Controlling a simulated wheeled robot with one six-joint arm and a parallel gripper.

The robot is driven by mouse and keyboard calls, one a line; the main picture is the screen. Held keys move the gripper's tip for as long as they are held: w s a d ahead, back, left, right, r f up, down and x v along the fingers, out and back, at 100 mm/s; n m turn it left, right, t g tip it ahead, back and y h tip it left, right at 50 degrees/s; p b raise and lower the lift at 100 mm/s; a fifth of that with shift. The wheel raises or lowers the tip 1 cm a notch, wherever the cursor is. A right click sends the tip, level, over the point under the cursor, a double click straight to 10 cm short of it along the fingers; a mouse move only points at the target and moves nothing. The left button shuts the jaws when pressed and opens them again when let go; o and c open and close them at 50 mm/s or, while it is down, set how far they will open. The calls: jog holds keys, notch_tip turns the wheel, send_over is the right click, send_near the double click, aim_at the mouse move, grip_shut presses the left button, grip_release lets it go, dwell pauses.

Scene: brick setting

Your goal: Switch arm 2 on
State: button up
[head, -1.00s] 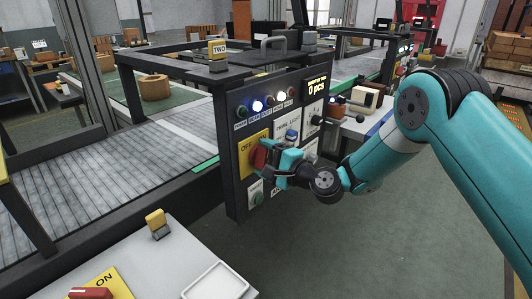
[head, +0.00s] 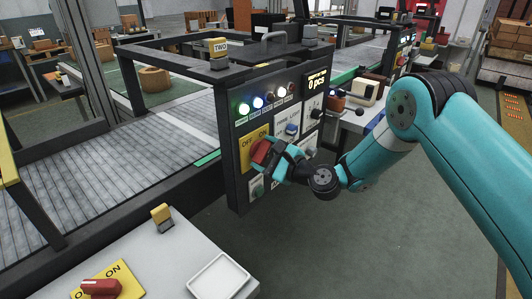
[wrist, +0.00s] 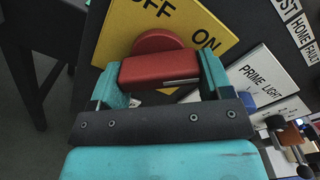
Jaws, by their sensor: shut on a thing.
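My gripper (head: 272,154) is at this knob. In the wrist view the jaws (wrist: 165,80) close on both ends of the red handle (wrist: 160,70). A pale mark shows near the handle's right end, on the side of the word ON.
Blue-white (head: 258,102) and white (head: 281,92) lamps are also lit; the display (head: 316,82) reads 0 pcs. A nearer table has another red knob (head: 101,288) and a white tray (head: 219,276).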

jog(key=shift+f, duration=0.15)
jog(key=o, duration=0.9)
jog(key=shift+d, duration=0.1)
jog(key=b+v, duration=1.5)
jog(key=v, duration=0.2)
jog(key=shift+s+d+b, duration=0.1)
jog(key=shift+s+b, duration=0.1)
jog(key=shift+b, duration=0.1)
